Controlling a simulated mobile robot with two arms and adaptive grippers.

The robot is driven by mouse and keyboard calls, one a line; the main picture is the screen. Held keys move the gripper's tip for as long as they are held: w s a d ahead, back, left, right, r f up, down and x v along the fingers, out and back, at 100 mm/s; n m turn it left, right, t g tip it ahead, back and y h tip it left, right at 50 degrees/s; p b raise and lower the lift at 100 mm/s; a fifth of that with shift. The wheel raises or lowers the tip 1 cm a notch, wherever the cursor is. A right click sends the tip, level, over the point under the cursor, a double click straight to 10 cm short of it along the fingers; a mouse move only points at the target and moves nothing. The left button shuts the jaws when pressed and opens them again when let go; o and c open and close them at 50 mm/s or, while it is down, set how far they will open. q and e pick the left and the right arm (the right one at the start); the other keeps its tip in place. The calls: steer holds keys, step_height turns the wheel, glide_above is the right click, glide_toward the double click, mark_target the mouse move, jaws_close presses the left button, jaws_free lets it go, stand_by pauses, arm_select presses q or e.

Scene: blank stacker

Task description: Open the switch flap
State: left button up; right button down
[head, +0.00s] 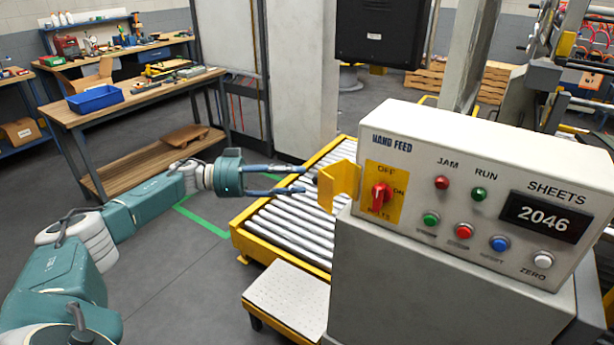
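The yellow switch flap (340,184) stands out from the left edge of the HAND FEED control box (450,150), swung open to the left. The yellow plate with the red rotary switch (381,196) is uncovered, with OFF and ON markings showing. My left gripper (308,180) reaches in from the left, its two fingers spread with a gap between them. Its fingertips are close to the flap's left side; I cannot tell whether they touch it. Nothing shows between the fingers. My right gripper is out of view.
The box also carries JAM and RUN lamps, several push buttons and a counter display (543,217) reading 2046. A roller conveyor (295,222) with yellow rails runs below my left gripper. A workbench (140,105) with a blue bin (95,98) stands at the back left. Open floor lies left of the conveyor.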

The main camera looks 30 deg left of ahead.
arm_select(q)
steer(key=v, duration=0.8)
steer(key=shift+a, duration=0.2)
